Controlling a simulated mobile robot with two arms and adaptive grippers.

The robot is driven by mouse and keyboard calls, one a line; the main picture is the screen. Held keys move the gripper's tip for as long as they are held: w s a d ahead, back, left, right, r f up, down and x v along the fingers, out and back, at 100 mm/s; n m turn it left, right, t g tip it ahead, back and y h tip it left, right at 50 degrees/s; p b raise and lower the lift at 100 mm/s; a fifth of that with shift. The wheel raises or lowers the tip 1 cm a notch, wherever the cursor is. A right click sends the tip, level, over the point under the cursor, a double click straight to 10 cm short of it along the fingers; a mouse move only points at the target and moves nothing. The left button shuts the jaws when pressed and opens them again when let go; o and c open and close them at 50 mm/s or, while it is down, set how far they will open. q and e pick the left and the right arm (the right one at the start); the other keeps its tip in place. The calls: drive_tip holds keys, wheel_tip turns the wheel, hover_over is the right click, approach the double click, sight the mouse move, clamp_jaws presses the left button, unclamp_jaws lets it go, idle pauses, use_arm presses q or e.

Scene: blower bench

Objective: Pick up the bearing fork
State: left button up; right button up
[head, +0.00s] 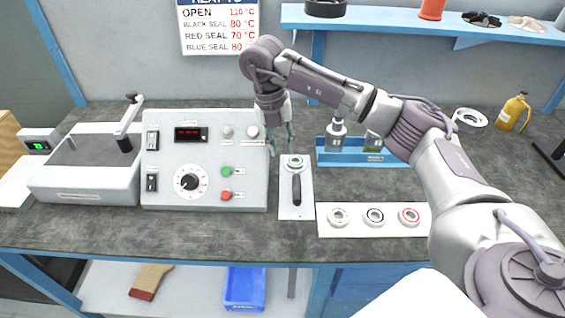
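The bearing fork (297,190) lies on a pale plate (287,211) in the middle of the bench, its dark handle pointing toward me. At the plate's far end is a light ring (295,162) with green on it. My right gripper (281,147) points down just beyond and slightly left of the ring, beside the control box. Its fingers are apart with nothing visible between them. It appears clear of the fork. My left gripper is out of the picture.
A control box (206,140) stands close on the left. A blue rack (330,158) with bottles stands behind on the right. A white strip (329,228) with three rings lies right of the plate.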

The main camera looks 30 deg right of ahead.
sight(296, 178)
drive_tip(key=f, duration=0.2)
drive_tip(key=s+d+f, duration=0.1)
drive_tip(key=f, duration=0.1)
drive_tip(key=s+d+f, duration=0.1)
drive_tip(key=f, duration=0.1)
drive_tip(key=shift+d+f, duration=0.1)
drive_tip(key=shift+f, duration=0.15)
drive_tip(key=shift+w+f, duration=0.1)
drive_tip(key=shift+f, duration=0.2)
drive_tip(key=shift+s+d+f+p, duration=0.2)
drive_tip(key=shift+f+p, duration=0.1)
drive_tip(key=shift+f, duration=0.25)
drive_tip(key=f, duration=0.3)
drive_tip(key=shift+s+d+f+p, duration=0.2)
drive_tip(key=shift+d+f+p, duration=0.1)
drive_tip(key=shift+p, duration=0.05)
drive_tip(key=shift+f, duration=0.25)
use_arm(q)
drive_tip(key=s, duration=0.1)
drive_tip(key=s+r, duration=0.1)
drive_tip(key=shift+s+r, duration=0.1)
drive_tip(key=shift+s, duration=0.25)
use_arm(e)
clamp_jaws()
